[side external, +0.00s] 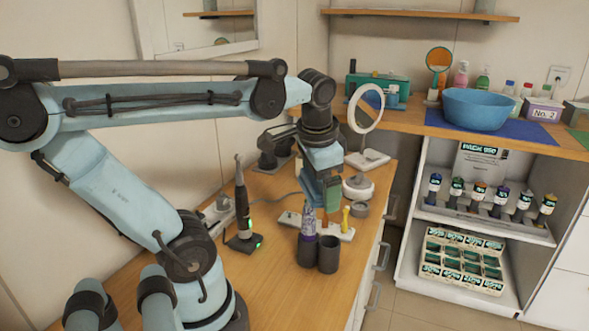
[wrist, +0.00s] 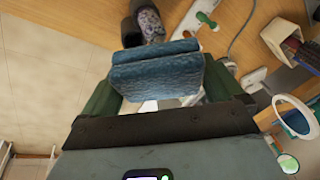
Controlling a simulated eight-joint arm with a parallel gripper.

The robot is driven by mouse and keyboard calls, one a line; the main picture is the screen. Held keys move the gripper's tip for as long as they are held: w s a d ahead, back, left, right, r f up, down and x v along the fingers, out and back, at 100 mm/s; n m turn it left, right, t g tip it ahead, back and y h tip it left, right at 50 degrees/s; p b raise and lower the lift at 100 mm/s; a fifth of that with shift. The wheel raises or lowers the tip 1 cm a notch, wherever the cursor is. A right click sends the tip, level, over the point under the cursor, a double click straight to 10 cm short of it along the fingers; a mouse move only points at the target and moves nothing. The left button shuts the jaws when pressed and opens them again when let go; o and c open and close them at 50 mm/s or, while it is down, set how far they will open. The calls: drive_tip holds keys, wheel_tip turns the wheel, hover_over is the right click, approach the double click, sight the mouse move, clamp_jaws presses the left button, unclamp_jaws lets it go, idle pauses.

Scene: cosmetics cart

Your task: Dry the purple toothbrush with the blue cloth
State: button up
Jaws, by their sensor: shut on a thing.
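My gripper (side external: 326,198) points down above the front part of the wooden counter. In the wrist view its green fingers are closed on a folded, textured blue cloth (wrist: 158,72). A purple-and-white patterned item (side external: 309,222), perhaps the purple toothbrush's handle, stands upright in a dark cup (side external: 307,252), just left of and below my gripper. The patterned item also shows in the wrist view (wrist: 149,22), beyond the cloth. I cannot see its bristles clearly, nor tell whether the cloth touches it.
A second dark cup (side external: 329,256) stands beside the first. A white holder (side external: 335,232) with a yellow item (side external: 346,219) lies behind them. A black electric device (side external: 243,215) stands to the left. A round mirror (side external: 366,108) and a blue basin (side external: 477,109) are farther back.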

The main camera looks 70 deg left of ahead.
drive_tip(key=shift+f, duration=0.45)
idle(0.3)
drive_tip(key=shift+s, duration=0.1)
